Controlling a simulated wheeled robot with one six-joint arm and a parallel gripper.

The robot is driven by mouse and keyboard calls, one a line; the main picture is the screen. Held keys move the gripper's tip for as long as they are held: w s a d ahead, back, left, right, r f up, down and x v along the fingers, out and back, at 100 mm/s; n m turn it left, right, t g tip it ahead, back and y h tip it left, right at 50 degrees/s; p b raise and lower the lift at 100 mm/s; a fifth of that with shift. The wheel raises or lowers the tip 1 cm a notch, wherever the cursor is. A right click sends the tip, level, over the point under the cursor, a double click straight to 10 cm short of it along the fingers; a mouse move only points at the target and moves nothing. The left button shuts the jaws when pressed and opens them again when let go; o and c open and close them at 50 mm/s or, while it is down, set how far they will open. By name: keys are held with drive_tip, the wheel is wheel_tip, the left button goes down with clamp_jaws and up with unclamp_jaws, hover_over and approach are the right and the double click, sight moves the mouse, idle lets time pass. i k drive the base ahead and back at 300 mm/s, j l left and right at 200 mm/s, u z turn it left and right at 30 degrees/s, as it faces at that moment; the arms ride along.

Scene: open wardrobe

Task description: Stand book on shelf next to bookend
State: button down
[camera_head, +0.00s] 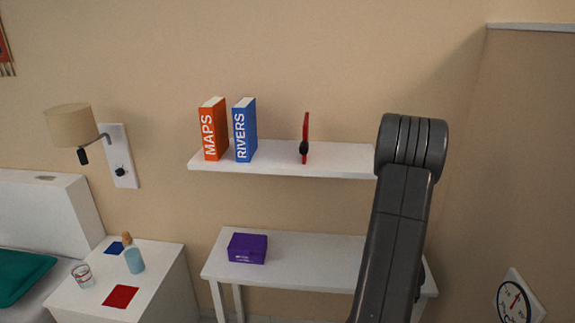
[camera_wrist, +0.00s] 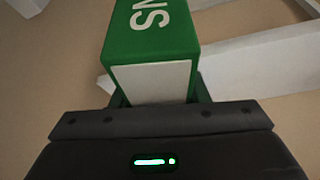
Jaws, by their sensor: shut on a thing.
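My gripper (camera_wrist: 159,95) is shut on a green book (camera_wrist: 152,35) in the wrist view, with white letters, partly cut off, on its cover and a pale end facing the camera. In the head view the gripper and green book are hidden behind my arm. The white wall shelf (camera_head: 340,157) holds an orange MAPS book (camera_head: 211,130) and a blue RIVERS book (camera_head: 245,130), both upright at the left. A thin red upright piece with a dark round part, seemingly the bookend (camera_head: 306,130), stands to their right, with a gap between.
A purple box (camera_head: 247,249) sits on a white table (camera_head: 310,266) below the shelf. A bedside cabinet (camera_head: 160,262) with a glass (camera_head: 82,275) and bottle (camera_head: 134,261) is at the left, under a wall lamp (camera_head: 71,125).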

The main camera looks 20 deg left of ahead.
sight(278, 156)
drive_tip(key=u, duration=1.05)
